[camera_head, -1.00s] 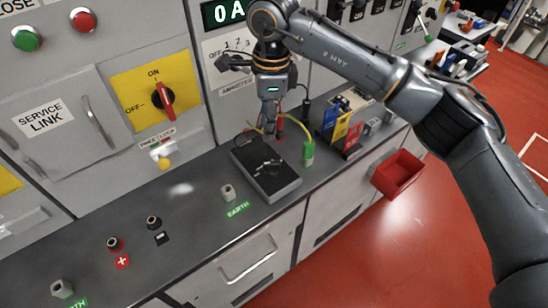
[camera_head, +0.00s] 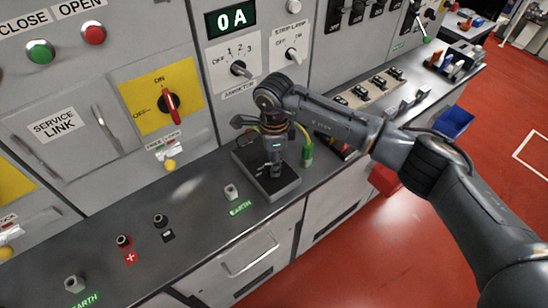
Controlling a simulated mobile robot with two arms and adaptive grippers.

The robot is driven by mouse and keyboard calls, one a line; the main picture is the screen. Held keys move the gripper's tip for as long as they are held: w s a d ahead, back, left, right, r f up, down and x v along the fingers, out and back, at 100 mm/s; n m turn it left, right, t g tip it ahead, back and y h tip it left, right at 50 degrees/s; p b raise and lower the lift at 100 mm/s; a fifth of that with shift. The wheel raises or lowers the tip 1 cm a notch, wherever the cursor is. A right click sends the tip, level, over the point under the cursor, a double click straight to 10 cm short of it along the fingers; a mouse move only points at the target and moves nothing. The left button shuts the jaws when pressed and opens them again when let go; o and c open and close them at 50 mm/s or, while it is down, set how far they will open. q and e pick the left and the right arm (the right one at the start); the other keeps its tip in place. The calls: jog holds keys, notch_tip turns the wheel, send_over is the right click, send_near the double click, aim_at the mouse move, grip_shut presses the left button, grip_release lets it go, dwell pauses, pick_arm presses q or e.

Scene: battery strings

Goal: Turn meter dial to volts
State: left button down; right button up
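A dark grey box-shaped meter (camera_head: 287,185) lies on the bench top in the middle of the view. My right gripper (camera_head: 274,170) points down over the meter, its fingertips at or just above the top face. The gripper covers most of that face, so the dial and its setting are hidden. I cannot tell whether the fingers touch the dial or how far apart they are. My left gripper is not in view.
A green clip (camera_head: 307,152) with a yellow-green lead is right of the meter. An earth terminal (camera_head: 231,192) stands left of it. Behind is the panel with a red rotary handle (camera_head: 170,103) and an ammeter switch (camera_head: 240,69).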

jog(key=shift+f, duration=0.1)
grip_shut()
jog(key=m+b, duration=0.3)
jog(key=shift+f, duration=0.15)
jog(key=shift+s+r+m+b, duration=0.1)
jog(key=shift+r+m+b, duration=0.1)
jog(key=shift+m+b, duration=1.85)
jog(key=shift+m+p, duration=0.35)
jog(key=shift+m, duration=0.1)
grip_release()
